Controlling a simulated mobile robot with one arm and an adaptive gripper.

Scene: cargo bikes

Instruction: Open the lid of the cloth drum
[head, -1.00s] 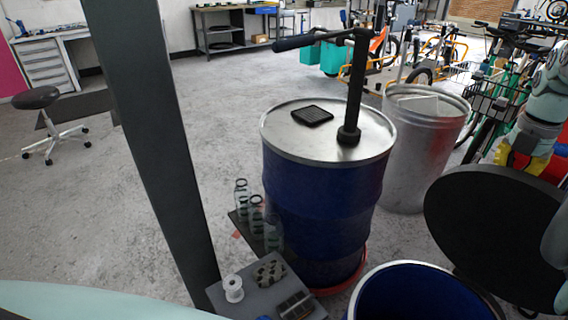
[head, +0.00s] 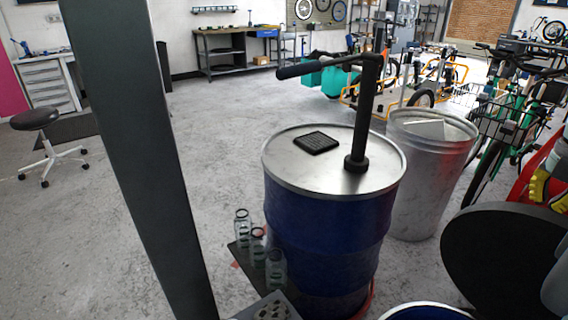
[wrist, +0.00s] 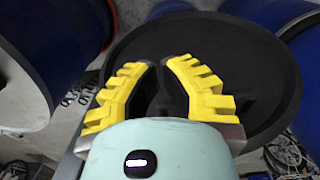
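The cloth drum appears to be the open blue drum whose rim (head: 428,312) shows at the bottom edge of the head view. A round black lid (head: 500,262) stands raised and tilted beside it at the right, and it fills much of the wrist view (wrist: 255,75). My gripper (wrist: 161,64) has yellow ridged fingers and is over the lid's dark face in the wrist view. A narrow gap shows between the fingertips, with nothing clearly held. I cannot tell whether they touch the lid. In the head view, part of my gripper shows behind the lid at the right edge.
A closed blue drum (head: 325,235) with a steel top and a black pump (head: 362,120) stands in the middle. A grey metal bin (head: 425,185) is behind it. Glass jars (head: 258,245) stand on a low shelf. Bikes (head: 500,130) are at the right; open floor lies left.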

